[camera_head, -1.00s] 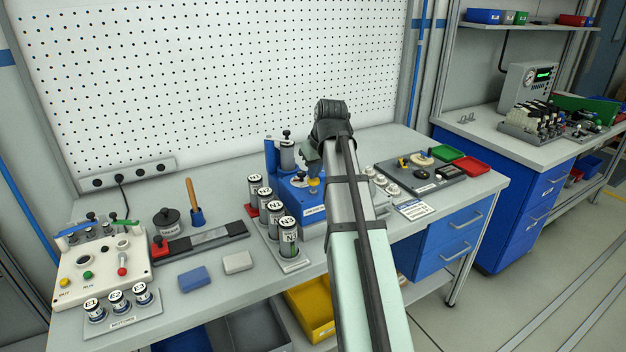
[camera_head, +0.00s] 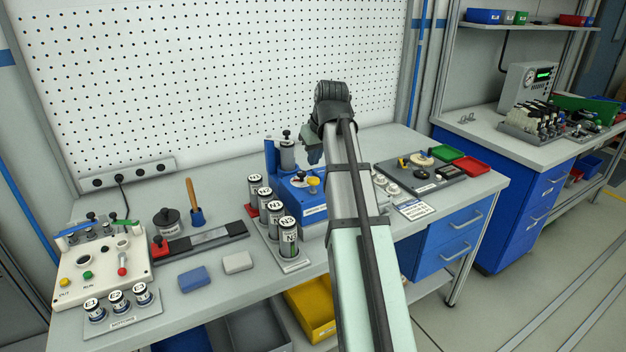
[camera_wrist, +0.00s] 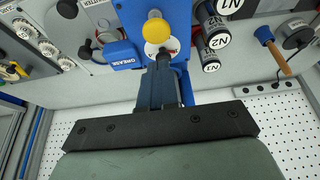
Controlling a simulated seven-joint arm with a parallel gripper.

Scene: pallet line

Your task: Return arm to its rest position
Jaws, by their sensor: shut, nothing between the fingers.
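My gripper (camera_head: 314,154) hangs from my raised arm over the bench, above and just right of the blue grease unit. In the wrist view my gripper (camera_wrist: 163,62) is shut and holds nothing. The blue grease unit (camera_head: 292,193) stands on the bench with a yellow knob on it. The yellow knob (camera_wrist: 158,33) shows just beyond my fingertips in the wrist view, and I cannot tell the gap in depth. My arm covers part of the bench right of the unit.
A rack of labelled N cylinders (camera_head: 289,264) stands left of the grease unit. A white control box (camera_head: 100,268) and E cylinders (camera_head: 118,303) stand at the left. A dark tray (camera_head: 420,172) and red bin (camera_head: 474,166) sit at the right. The pegboard (camera_head: 210,80) rises behind.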

